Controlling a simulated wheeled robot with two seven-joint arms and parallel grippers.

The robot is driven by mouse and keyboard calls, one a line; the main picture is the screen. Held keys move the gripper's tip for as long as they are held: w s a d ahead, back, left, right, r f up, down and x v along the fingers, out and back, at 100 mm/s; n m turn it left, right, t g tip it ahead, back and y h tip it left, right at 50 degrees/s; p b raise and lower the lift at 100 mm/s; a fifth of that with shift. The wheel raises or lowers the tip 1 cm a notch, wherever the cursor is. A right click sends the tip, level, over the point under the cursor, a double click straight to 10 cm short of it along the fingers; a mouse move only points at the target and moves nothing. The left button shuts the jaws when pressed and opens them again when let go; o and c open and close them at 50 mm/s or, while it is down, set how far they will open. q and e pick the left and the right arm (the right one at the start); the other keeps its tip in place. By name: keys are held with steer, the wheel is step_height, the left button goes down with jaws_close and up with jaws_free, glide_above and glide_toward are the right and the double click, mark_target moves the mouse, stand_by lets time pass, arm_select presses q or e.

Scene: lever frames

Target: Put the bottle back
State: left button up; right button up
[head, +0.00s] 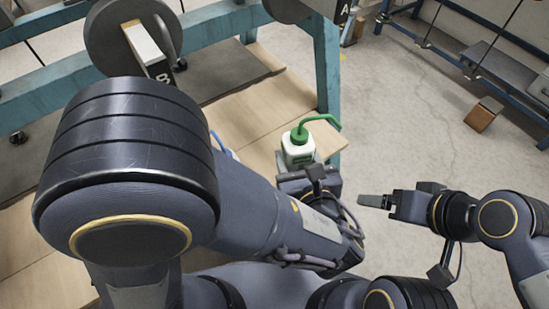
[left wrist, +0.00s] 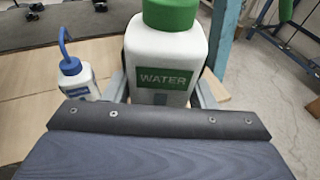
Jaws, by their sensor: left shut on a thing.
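A white bottle with a green cap and bent green spout (head: 299,148) stands upright at the right end of the wooden shelf area in the head view. In the left wrist view this bottle (left wrist: 165,55) shows a green WATER label, and its spout is cut off. My left gripper (left wrist: 162,92) is shut on the bottle, one grey finger on each side. Whether its base touches the wood is hidden. My right gripper (head: 375,201) is empty over the floor at the right; its finger gap is not clear.
A second white bottle with a blue spout (left wrist: 75,75) stands on the wooden board (left wrist: 108,58) to the left, mostly hidden by my arm in the head view. A teal frame post (head: 327,65) rises just behind the green-capped bottle. Open floor (head: 400,120) lies right.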

arm_select(q)
steer(key=w+a+f+b, duration=0.1)
steer(key=w+f+b, duration=0.1)
steer(key=w+f, duration=0.2)
steer(key=w+a+f+b, duration=0.1)
steer(key=w+f+b, duration=0.2)
steer(key=w+f, duration=0.1)
steer(key=w+a+f+b, duration=0.1)
steer(key=w+f+b, duration=0.1)
steer(key=w+f, duration=0.3)
steer(key=shift+a+b, duration=0.35)
steer(key=shift+a, duration=0.05)
steer(key=shift+r, duration=0.1)
steer(key=shift+f, duration=0.25)
steer(key=o, duration=0.8)
steer(key=shift+c, duration=0.2)
